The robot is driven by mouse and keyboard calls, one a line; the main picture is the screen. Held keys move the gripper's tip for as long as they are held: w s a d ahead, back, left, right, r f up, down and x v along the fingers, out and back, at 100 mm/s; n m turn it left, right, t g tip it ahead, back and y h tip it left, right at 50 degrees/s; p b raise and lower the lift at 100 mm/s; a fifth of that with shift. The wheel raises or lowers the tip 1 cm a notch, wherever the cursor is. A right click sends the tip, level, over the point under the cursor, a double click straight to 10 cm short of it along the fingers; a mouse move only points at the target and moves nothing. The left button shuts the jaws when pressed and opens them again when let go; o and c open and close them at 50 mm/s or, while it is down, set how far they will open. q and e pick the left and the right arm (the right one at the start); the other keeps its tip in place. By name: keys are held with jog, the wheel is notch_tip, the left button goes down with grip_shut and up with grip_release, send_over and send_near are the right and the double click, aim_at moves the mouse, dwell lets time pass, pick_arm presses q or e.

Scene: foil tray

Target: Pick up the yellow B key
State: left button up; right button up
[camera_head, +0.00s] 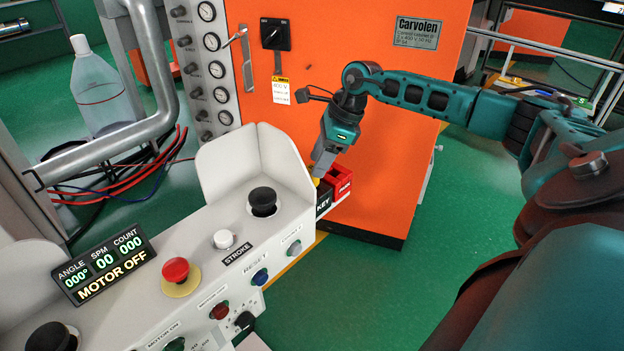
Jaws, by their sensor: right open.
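A small yellow piece (316,182), likely the yellow B key, shows at the key box on the right end of the grey control panel. It is mostly hidden, and I cannot read a letter on it. My right gripper (319,174) points down right at the yellow piece, with its fingertips at or just above it. The gripper is open; I cannot tell whether the fingers touch the piece or stand around it. The key box (322,203) has a black front lettered "KEY" and a red part (342,183) on its right. My left gripper is not in view.
A white panel guard (245,160) stands just left of the key box. The grey console (190,240) carries a red button (175,270), black knobs and a "MOTOR OFF" display (104,264). An orange cabinet (400,150) stands close behind my gripper. Green floor is clear at front right.

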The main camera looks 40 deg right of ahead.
aim_at(334, 181)
jog(key=x, duration=0.4)
jog(key=shift+a+f, duration=0.15)
jog(key=shift+f, duration=0.15)
jog(key=shift+c, duration=0.4)
jog(key=shift+c, duration=0.6)
jog(key=c, duration=0.6)
jog(key=shift+r, duration=0.1)
